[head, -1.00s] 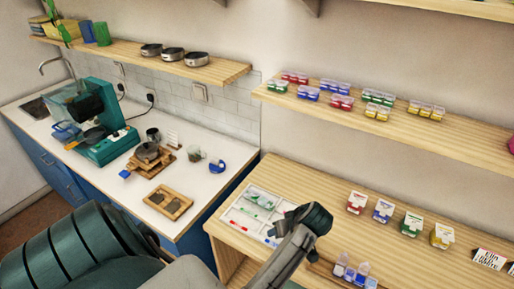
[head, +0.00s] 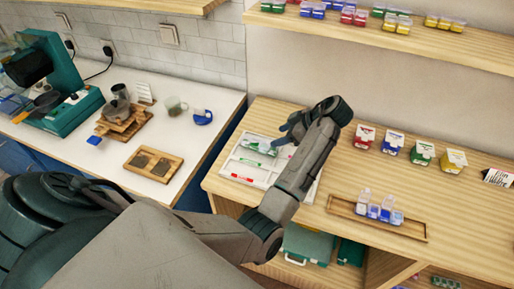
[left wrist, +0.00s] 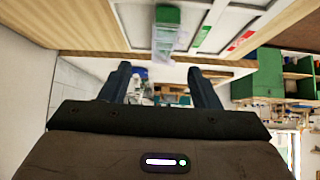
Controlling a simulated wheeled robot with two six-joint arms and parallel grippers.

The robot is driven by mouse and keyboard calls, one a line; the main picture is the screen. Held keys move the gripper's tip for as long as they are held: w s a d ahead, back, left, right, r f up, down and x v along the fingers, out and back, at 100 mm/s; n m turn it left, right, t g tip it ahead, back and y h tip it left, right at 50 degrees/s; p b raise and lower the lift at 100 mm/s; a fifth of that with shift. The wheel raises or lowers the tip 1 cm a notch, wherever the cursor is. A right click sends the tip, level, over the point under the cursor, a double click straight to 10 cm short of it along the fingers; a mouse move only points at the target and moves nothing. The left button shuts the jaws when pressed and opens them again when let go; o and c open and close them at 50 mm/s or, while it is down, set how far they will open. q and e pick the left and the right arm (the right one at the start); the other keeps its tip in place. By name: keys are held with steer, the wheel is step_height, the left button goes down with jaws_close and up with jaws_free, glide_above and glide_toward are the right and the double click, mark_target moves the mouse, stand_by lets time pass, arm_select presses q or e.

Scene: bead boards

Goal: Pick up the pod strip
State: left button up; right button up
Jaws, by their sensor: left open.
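A clear strip with green pods, which looks like the pod strip (head: 258,146), lies in the back part of a white divided tray (head: 232,167) on the wooden counter. In the left wrist view the green and clear strip (left wrist: 167,30) shows beyond the fingertips, roughly in line with the gap between them. My left gripper (head: 285,133) is open and empty, close to the strip at its right in the head view. It also shows in the left wrist view (left wrist: 160,76), with nothing between its fingers. I cannot tell how high it is above the tray. My right gripper is out of view.
A wooden tray (head: 415,231) with blue and clear pods stands to the right. Several coloured pod boxes (head: 393,143) line the counter's back. A shelf (head: 460,52) with pod strips hangs above. A white counter (head: 205,137) is at the left.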

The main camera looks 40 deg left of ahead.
mark_target(261, 144)
arm_select(q)
steer(key=p+x, duration=0.1)
steer(key=x, duration=0.2)
steer(key=p+x, duration=0.2)
steer(key=x, duration=0.1)
steer(key=p+x, duration=0.1)
steer(key=x, duration=0.1)
steer(key=shift+s+r, duration=0.1)
steer(key=shift+s, duration=0.2)
steer(key=shift+a+f, duration=0.25)
steer(key=shift+f, duration=0.05)
steer(key=shift+a+f, duration=0.1)
steer(key=shift+f, duration=0.1)
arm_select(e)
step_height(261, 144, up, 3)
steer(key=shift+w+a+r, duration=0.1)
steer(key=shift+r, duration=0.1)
arm_select(q)
steer(key=c, duration=1)
steer(key=shift+r, duration=0.2)
